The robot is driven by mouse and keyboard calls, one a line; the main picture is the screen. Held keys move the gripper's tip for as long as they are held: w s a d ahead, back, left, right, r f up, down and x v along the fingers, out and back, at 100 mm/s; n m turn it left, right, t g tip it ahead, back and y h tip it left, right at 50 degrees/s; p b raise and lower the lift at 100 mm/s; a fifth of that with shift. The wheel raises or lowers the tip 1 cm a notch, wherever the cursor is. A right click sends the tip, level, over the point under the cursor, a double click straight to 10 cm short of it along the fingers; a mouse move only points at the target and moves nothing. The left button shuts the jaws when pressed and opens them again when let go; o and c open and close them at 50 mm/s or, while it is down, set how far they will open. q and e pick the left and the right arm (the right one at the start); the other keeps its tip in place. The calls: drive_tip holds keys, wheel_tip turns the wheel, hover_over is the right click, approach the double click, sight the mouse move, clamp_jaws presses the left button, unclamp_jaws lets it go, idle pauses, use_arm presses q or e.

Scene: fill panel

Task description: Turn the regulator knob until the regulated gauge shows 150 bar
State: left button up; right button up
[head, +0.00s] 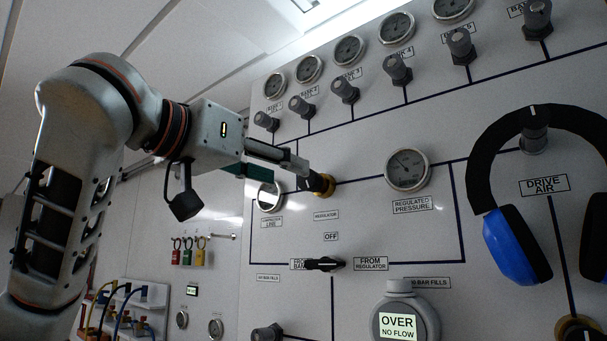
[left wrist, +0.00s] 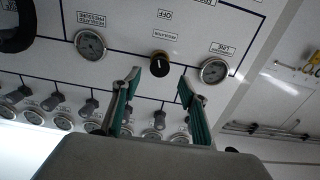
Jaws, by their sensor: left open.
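The regulator knob (head: 322,184) is black with a brass-coloured collar and sits on the grey panel above the REGULATOR label. My left gripper (head: 302,168) reaches it from the left and partly hides it. In the left wrist view, which is upside down, the left gripper (left wrist: 158,75) is open, with one fingertip on each side of the knob (left wrist: 160,65); contact cannot be told. The regulated pressure gauge (head: 407,169) is right of the knob, its needle pointing to the upper left; the exact reading is too small to tell. It also shows in the wrist view (left wrist: 90,43). My right gripper is not in view.
A compressor line gauge (head: 269,195) sits close beside the left gripper. A black selector handle (head: 324,264) is below the knob. Blue and black ear defenders (head: 520,245) hang at the right. A row of bank gauges and valve knobs (head: 397,69) runs above.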

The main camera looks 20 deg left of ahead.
sight(306, 181)
use_arm(q)
drive_tip(key=p+x, duration=0.1)
drive_tip(key=x, duration=0.6)
drive_tip(key=shift+f, duration=0.1)
drive_tip(key=shift+s, duration=0.1)
drive_tip(key=c, duration=1.1)
